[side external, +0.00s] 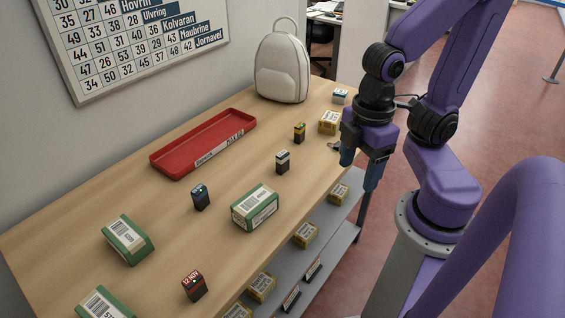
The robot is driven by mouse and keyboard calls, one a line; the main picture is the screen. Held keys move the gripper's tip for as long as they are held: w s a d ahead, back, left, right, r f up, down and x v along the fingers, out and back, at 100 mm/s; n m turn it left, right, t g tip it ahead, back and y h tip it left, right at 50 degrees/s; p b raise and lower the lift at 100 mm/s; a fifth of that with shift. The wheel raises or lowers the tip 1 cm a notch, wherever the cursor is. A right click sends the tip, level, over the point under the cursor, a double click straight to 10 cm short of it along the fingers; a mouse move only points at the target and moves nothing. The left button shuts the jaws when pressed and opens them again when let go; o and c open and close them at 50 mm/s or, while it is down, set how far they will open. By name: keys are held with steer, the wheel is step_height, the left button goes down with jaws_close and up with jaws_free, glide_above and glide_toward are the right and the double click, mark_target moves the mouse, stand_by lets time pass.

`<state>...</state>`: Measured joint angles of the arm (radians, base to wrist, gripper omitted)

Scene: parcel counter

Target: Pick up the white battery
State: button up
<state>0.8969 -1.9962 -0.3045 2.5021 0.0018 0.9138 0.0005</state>
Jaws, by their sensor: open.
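A small upright block battery with a white-grey band and dark parts (283,162), which looks like the white battery, stands on the wooden counter (235,180) near its middle. Other block batteries stand apart from it: a black and yellow one (299,132) behind it, a dark blue one (201,197) to its left, and a black and red one (194,286) at the front. My gripper (360,173) points down at the counter's right edge, to the right of the white battery and apart from it. Its blue fingers are open, with nothing seen between them.
A green and white box (255,208) stands just in front of the white battery. Another (128,240) lies at left. A red tray (203,144) and a white backpack (282,65) are at the back. A grey shelf (325,235) runs below.

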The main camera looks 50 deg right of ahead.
mark_target(286, 159)
steer(key=shift+f, duration=0.1)
